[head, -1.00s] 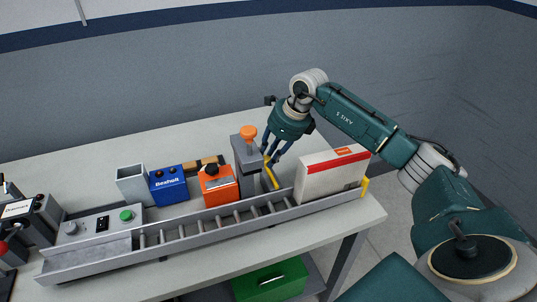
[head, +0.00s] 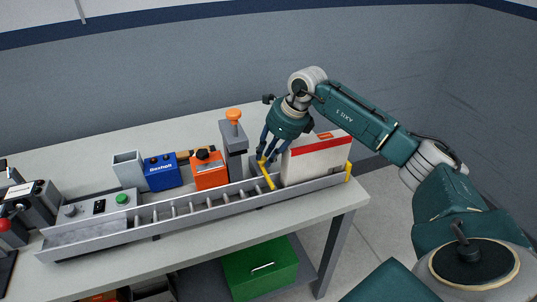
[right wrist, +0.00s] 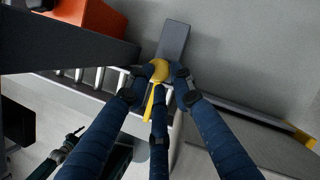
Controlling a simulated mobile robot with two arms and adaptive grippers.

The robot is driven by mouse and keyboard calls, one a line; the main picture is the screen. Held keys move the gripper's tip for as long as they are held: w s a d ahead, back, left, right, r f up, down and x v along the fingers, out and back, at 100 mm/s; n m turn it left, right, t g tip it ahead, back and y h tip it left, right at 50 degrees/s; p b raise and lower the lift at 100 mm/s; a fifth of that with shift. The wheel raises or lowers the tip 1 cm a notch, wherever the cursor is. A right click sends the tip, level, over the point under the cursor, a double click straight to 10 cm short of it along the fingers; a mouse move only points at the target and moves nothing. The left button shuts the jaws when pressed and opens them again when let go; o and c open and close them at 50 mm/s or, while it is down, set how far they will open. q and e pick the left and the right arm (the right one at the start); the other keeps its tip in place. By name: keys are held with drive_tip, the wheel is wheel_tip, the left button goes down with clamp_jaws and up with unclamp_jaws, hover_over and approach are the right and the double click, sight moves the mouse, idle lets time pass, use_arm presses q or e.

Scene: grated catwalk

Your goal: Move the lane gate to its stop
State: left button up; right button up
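The lane gate (head: 268,179) is a yellow bar across the roller lane, just left of a white and red box. Its rounded yellow end also shows in the right wrist view (right wrist: 158,70). My right gripper (head: 266,157) reaches down from above, with its blue fingers closed around that end. In the right wrist view, my right gripper (right wrist: 159,82) has fingers on both sides of the yellow end and one over the bar. The exact contact is partly hidden by the fingers. My left gripper is not in view.
A grey post with an orange knob (head: 233,115) stands left of my gripper. Orange (head: 209,170) and blue (head: 161,174) boxes stand behind the lane.

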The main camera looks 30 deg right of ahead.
drive_tip(key=o, duration=0.3)
drive_tip(key=shift+s+a+f, duration=0.15)
drive_tip(key=shift+a+f, duration=0.3)
drive_tip(key=shift+a, duration=0.05)
drive_tip(key=shift+w, duration=0.35)
drive_tip(key=shift+d+r, duration=0.15)
drive_tip(key=shift+d, duration=0.05)
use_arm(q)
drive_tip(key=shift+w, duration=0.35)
use_arm(e)
drive_tip(key=v, duration=1.1)
drive_tip(key=shift+r, duration=0.4)
